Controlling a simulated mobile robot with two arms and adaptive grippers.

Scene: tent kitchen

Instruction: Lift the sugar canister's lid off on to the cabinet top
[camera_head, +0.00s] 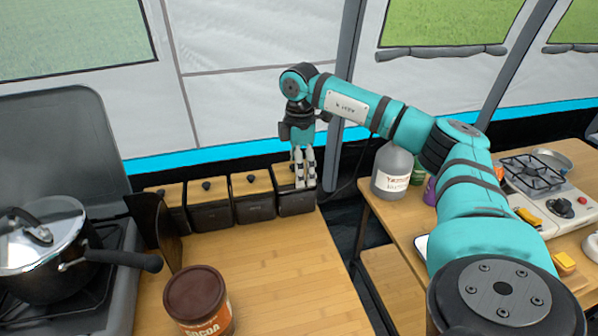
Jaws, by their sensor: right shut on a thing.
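A row of dark canisters with wooden lids stands along the back of the wooden cabinet top (262,262). My right gripper (305,184) points down at the rightmost canister (295,206), with its fingers shut at that canister's wooden lid (283,174). The fingers hide the knob of this lid. The lid appears to be on or very close to the canister's rim; I cannot tell if there is a gap. No label is readable on the canisters, so I cannot tell by writing which one holds sugar. My left gripper is not in view.
Neighbouring canisters (253,208) stand close on the left. A brown cocoa tin (199,300) stands at the front left, and a pot (45,250) sits on the stove. The middle and right of the cabinet top are clear. A grey jar (393,170) stands on the right table.

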